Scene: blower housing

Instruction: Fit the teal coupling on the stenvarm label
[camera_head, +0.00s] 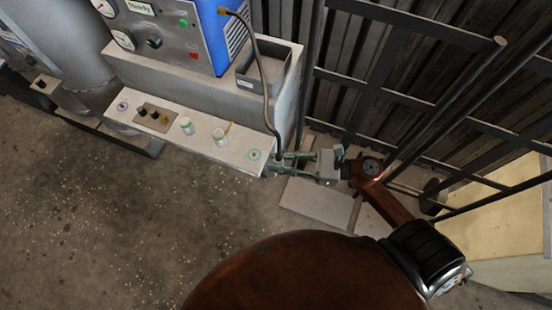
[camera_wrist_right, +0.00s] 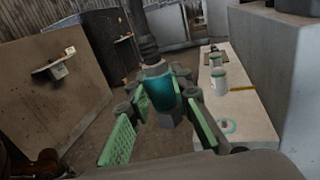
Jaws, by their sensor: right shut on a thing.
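My right gripper (camera_head: 275,163) is shut on the teal coupling (camera_wrist_right: 160,89), at the lower end of a dark hose (camera_head: 266,85). In the right wrist view the coupling sits between the green finger pads, with a grey block-like end below it. The gripper is just off the right end of the pale ledge (camera_head: 170,125), and the coupling looks apart from the ledge. A teal ring label (camera_head: 254,154) is on the ledge's right end; it also shows in the right wrist view (camera_wrist_right: 228,126). I cannot read its lettering. My left gripper is out of view.
Two white cylinders (camera_head: 218,135) stand on the ledge, left of the ring label. Further left are a brown plate (camera_head: 154,117) with dark knobs and a purple round label (camera_head: 122,106). A blue machine (camera_head: 232,35) and grey tray (camera_head: 262,68) are behind. Metal railings (camera_head: 375,92) stand right.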

